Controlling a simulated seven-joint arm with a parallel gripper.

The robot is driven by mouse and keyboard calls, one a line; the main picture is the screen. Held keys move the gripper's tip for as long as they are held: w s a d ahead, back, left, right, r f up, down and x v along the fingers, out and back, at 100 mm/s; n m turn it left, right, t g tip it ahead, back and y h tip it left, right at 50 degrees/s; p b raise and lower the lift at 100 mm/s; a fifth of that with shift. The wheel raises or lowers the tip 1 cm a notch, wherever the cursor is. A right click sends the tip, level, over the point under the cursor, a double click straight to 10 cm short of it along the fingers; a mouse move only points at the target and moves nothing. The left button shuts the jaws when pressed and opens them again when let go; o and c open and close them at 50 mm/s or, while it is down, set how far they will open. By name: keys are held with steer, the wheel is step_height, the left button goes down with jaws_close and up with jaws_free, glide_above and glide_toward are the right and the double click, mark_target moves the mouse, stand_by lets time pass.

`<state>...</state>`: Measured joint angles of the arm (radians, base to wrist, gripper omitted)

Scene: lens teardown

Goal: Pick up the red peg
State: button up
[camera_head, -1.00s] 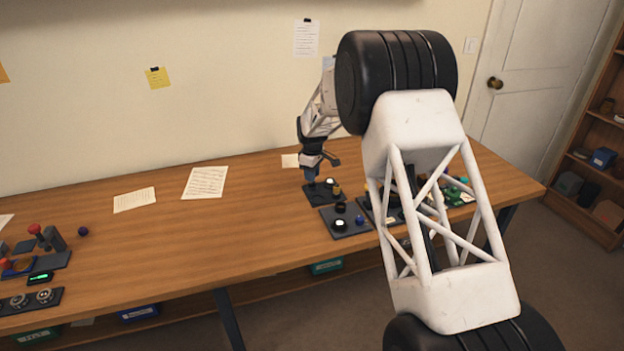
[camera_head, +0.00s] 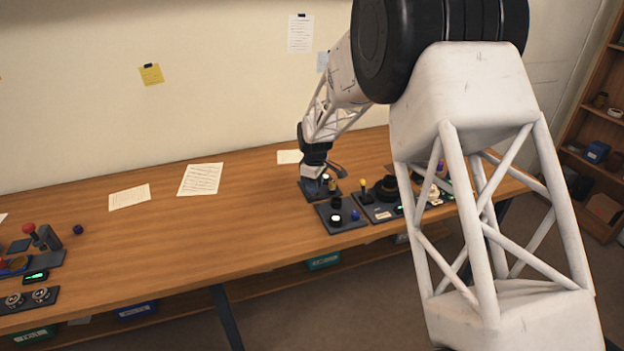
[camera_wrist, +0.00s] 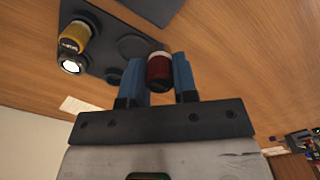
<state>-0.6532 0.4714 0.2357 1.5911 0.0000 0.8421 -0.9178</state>
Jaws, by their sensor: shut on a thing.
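In the wrist view, my gripper (camera_wrist: 159,80) has its two blue fingers closed on a dark red peg (camera_wrist: 159,70) with a pale top end. The peg is held upright between the fingertips, beside a dark tray (camera_wrist: 100,48). A yellow peg (camera_wrist: 75,37) with a black band and a bright white end stands in that tray. Empty round recesses (camera_wrist: 133,46) show in the tray near the red peg. In the head view, my gripper (camera_head: 313,172) is low over the dark tray (camera_head: 318,194); the red peg cannot be made out there.
In the head view, a second dark tray (camera_head: 342,224) with small round parts lies in front. A panel with pegs and a black ring (camera_head: 385,190) is to its right. The table's middle (camera_head: 190,230) is clear. More fixtures (camera_head: 35,262) are at far left.

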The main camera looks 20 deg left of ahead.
steer(key=shift+s+d+r, duration=0.1)
steer(key=shift+s+d, duration=0.45)
steer(key=shift+s, duration=0.2)
steer(key=shift+s+d+r, duration=0.1)
steer(key=shift+s+d, duration=0.45)
steer(key=shift+s, duration=0.2)
steer(key=w+d+r, duration=0.3)
steer(key=w+d, duration=0.2)
steer(key=shift+w+r, duration=0.1)
steer(key=shift+f, duration=0.2)
steer(key=shift+f, duration=2.05)
steer(key=shift+f, duration=0.3)
steer(key=shift+f, duration=0.3)
